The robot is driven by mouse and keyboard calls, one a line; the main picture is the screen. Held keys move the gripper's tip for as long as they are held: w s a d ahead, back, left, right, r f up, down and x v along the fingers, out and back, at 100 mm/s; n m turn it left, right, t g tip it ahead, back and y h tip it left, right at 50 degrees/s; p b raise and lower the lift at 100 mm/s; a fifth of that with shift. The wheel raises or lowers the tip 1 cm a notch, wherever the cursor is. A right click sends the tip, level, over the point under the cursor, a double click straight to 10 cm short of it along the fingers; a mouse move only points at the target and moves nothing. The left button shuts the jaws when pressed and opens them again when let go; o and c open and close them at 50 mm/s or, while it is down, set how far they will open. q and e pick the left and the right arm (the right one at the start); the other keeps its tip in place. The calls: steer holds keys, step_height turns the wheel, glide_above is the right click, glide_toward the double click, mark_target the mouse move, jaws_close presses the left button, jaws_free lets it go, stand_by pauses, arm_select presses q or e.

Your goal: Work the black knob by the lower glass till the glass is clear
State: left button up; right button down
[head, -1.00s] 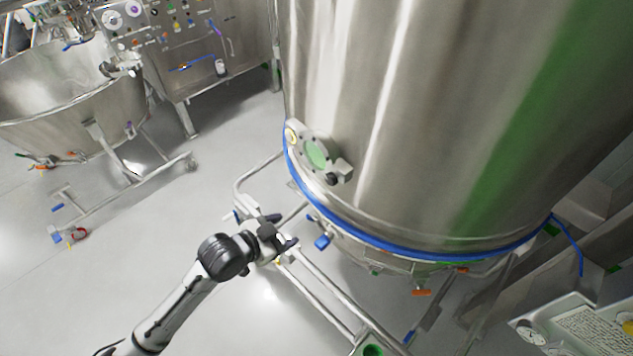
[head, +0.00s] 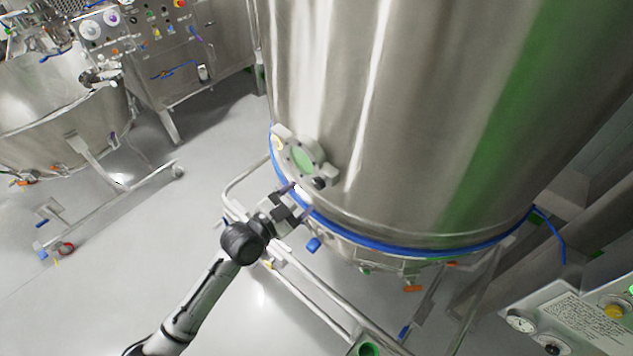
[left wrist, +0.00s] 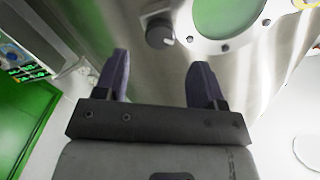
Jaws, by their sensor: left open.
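The lower glass (head: 303,159) is a round green pane in a grey bolted flange on the side of the big steel vessel (head: 400,120). The black knob (head: 320,184) sits at the flange's lower right in the head view. In the left wrist view the knob (left wrist: 159,33) lies beyond the fingertips, beside the glass (left wrist: 225,12), which is cut off by the top edge. My left gripper (head: 298,199) is open and empty, just below the flange and apart from the knob. Its two dark fingers (left wrist: 160,75) show in the left wrist view. My right gripper is not in view.
A blue band (head: 400,246) rings the vessel's foot, above a tubular steel frame (head: 315,300). A panel with a gauge (head: 521,322) stands at the lower right. A steel tub (head: 60,120) is at the left.

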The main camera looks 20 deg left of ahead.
mark_target(317, 185)
arm_select(q)
steer(key=shift+p+x, duration=0.35)
steer(key=shift+x, duration=2.8)
steer(key=shift+c, duration=0.2)
steer(key=c, duration=0.9)
